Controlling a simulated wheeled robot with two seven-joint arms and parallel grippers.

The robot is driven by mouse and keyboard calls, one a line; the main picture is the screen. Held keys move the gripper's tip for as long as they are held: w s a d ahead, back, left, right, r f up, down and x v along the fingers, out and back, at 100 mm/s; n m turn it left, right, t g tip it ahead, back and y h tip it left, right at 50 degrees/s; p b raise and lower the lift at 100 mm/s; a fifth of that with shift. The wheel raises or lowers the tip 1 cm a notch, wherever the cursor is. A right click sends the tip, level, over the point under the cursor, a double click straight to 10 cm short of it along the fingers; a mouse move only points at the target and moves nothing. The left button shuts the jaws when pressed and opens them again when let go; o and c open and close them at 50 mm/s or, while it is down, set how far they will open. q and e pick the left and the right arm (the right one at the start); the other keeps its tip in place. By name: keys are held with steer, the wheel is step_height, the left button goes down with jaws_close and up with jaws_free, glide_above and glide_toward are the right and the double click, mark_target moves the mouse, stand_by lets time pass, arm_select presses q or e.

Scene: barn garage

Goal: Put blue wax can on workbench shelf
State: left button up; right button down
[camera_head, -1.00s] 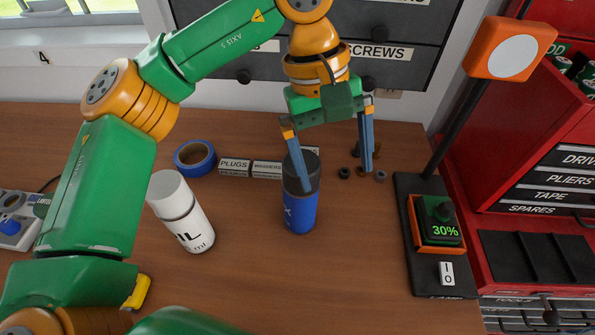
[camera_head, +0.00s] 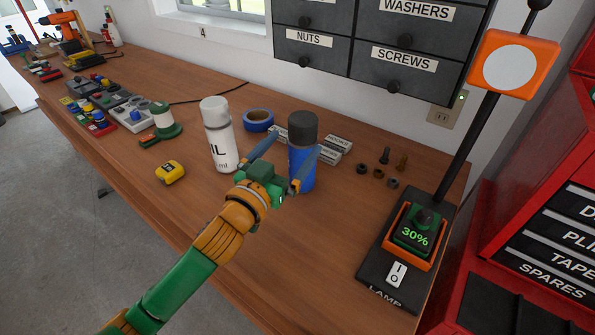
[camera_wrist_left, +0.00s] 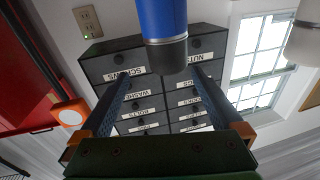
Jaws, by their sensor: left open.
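The blue wax can (camera_head: 302,169), a blue cylinder with a dark grey cap, stands upright on the wooden workbench (camera_head: 240,215). My left gripper (camera_head: 294,142) comes in low from the lower left, open, with one finger left of the can and the other crossing in front of its right side. In the left wrist view the can (camera_wrist_left: 163,18) shows upside down between the finger lines, near the tips of the open gripper (camera_wrist_left: 162,76). I cannot tell whether a finger touches it. No open shelf is clearly visible. My right gripper is out of view.
A white can (camera_head: 218,135) and blue tape roll (camera_head: 258,120) stand left of the can. Small label boxes (camera_head: 330,147) lie behind it, nuts and bolts to its right. A lamp (camera_head: 412,240) stands farther right. Drawers (camera_head: 380,45) hang above. The bench's front is clear.

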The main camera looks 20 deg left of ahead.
mark_target(295, 141)
arm_select(q)
steer(key=shift+n+g+y, duration=0.3)
steer(key=shift+n+y, duration=0.1)
steer(key=shift+n, duration=0.1)
steer(key=w+f, duration=0.1)
steer(key=w, duration=0.1)
steer(key=w+f, duration=0.1)
steer(key=shift+w+f+p, duration=0.15)
steer(key=shift+w+p, duration=0.25)
steer(key=w+p, duration=0.1)
steer(key=w, duration=0.2)
steer(key=shift+w+a, duration=0.1)
steer(key=shift+w, duration=0.4)
steer(key=shift+w+d, duration=0.4)
steer(key=shift+w, duration=0.05)
steer(key=shift+s+a, duration=0.1)
steer(key=shift+s, duration=0.05)
steer(key=c, duration=1.1)
jaws_close()
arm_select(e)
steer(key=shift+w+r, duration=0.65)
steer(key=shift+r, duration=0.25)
